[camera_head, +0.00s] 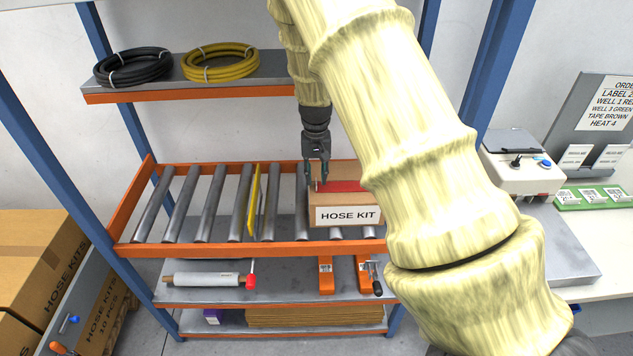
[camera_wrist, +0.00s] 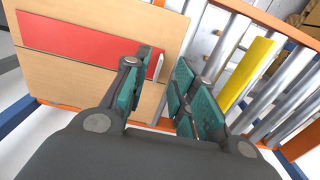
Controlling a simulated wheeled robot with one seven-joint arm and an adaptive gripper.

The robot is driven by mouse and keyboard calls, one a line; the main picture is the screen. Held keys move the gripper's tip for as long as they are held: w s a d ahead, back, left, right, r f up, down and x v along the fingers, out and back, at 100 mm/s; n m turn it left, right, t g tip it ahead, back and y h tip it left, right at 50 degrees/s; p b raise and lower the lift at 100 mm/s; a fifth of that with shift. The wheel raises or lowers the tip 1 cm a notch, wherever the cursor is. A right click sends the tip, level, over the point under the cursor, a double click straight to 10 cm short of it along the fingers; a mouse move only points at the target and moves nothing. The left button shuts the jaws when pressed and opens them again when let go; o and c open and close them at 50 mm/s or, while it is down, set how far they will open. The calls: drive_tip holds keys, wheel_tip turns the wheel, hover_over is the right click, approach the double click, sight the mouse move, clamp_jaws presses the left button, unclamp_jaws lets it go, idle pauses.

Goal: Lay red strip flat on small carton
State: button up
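The small carton (camera_head: 326,218), labelled HOSE KIT, sits on the roller shelf. The red strip (camera_head: 346,186) lies along its top and looks flat there; my arm hides its right part. In the wrist view the strip (camera_wrist: 75,40) runs across the carton top (camera_wrist: 60,75), and a small pale piece shows at its near end. My gripper (camera_head: 318,184) points down at the carton's left end. In the wrist view my gripper (camera_wrist: 158,92) has its fingers apart, with one in front of the strip's end. I cannot tell whether it touches the strip.
A yellow upright plate (camera_head: 256,200) stands among the rollers (camera_head: 207,203), left of the carton. An upper shelf (camera_head: 190,88) holds a black hose coil (camera_head: 133,67) and a yellow one (camera_head: 220,62). Blue posts (camera_head: 52,160) frame the rack. Rollers farther left are clear.

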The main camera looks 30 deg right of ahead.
wheel_tip(320, 180, up, 9)
drive_tip(key=b, duration=0.2)
idle(0.3)
drive_tip(key=shift+f, duration=0.1)
idle(0.3)
